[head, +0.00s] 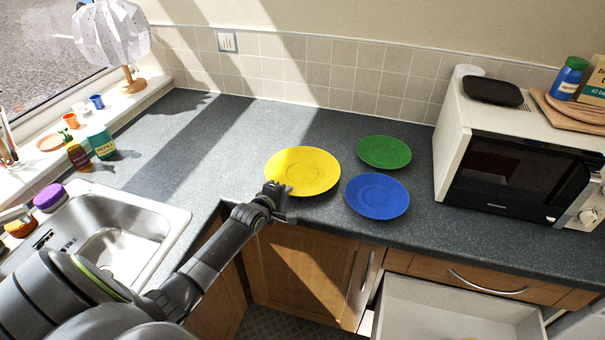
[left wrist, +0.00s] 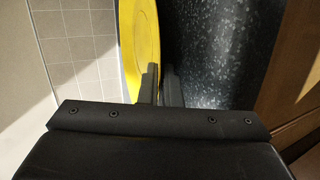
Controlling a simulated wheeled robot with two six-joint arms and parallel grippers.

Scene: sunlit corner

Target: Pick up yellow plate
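The yellow plate (head: 303,171) is round and shallow, at the middle of the dark counter in the head view, left of the blue plate. In the left wrist view the yellow plate (left wrist: 141,45) is seen nearly edge-on. My left gripper (head: 276,190) is at its near left rim. In the left wrist view the fingers (left wrist: 161,85) are close together, one on each side of the rim, with the rim between them. I cannot tell whether the plate touches the counter. My right gripper is not in view.
A blue plate (head: 377,195) and a green plate (head: 384,152) lie to the right. A microwave (head: 510,175) stands at the right. A sink (head: 125,235) is at the left. Below the counter, a drawer (head: 450,310) stands open. The counter left of the plates is clear.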

